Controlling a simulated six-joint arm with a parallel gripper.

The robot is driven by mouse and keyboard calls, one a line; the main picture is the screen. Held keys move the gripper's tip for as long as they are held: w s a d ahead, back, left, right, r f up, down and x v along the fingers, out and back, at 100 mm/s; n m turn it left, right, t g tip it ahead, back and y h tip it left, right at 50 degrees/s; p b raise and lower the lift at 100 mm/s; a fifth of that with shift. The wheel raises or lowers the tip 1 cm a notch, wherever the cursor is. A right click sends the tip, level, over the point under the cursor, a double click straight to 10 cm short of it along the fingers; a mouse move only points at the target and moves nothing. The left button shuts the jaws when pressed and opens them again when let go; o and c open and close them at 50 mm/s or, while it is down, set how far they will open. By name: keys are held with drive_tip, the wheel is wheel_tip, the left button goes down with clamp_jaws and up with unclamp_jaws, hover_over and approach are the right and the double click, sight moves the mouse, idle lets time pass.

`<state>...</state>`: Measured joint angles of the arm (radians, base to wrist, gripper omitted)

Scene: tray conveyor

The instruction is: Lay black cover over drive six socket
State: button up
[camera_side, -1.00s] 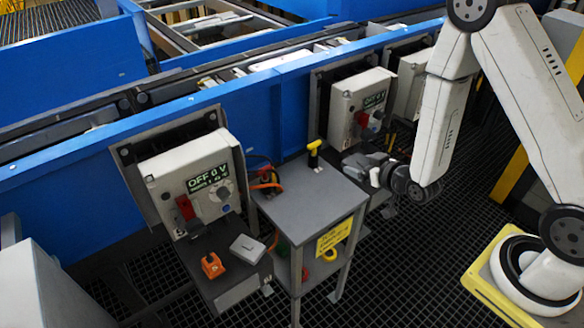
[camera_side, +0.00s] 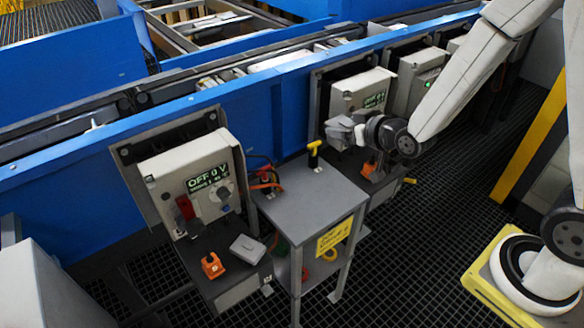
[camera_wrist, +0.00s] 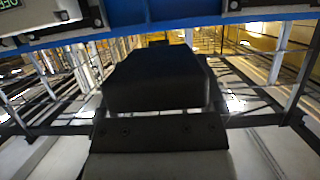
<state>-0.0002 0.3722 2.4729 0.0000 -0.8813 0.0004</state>
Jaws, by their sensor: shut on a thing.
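My gripper (camera_side: 342,127) is in front of the middle drive box (camera_side: 362,93), raised above that box's shelf. It is shut on a dark block, which I take to be the black cover (camera_wrist: 155,80), filling the middle of the wrist view. In the side view I cannot clearly separate the cover from the gripper. An orange plug (camera_side: 369,169) sits on the shelf below my gripper. A left drive box (camera_side: 190,175) shows OFF 0 V. I cannot read which box is drive six, and no socket opening shows clearly.
A grey stand (camera_side: 308,195) with a yellow-handled tool (camera_side: 314,155) on top and a yellow sign (camera_side: 335,237) stands between the two shelves. The left shelf holds an orange plug (camera_side: 212,266) and a light grey box (camera_side: 247,249). A blue conveyor rail (camera_side: 270,115) runs behind.

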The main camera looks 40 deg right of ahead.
drive_tip(key=shift+r, duration=0.1)
idle(0.7)
drive_tip(key=shift+r, duration=2.5)
drive_tip(key=w+d+m+h, duration=0.1)
drive_tip(key=w+d, duration=0.3)
drive_tip(key=d, duration=0.5)
drive_tip(key=w+d+m+h, duration=0.2)
drive_tip(key=w+d, duration=0.2)
drive_tip(key=d, duration=0.4)
drive_tip(key=s+d+m+g+h, duration=0.1)
drive_tip(key=d+m+h, duration=0.1)
drive_tip(key=d, duration=1.7)
wheel_tip(320, 180, down, 30)
drive_tip(key=shift+a+f, duration=0.2)
drive_tip(key=shift+a, duration=0.05)
drive_tip(key=shift+f+n, duration=0.15)
drive_tip(key=shift+n, duration=0.15)
drive_tip(key=shift+f, duration=3.25)
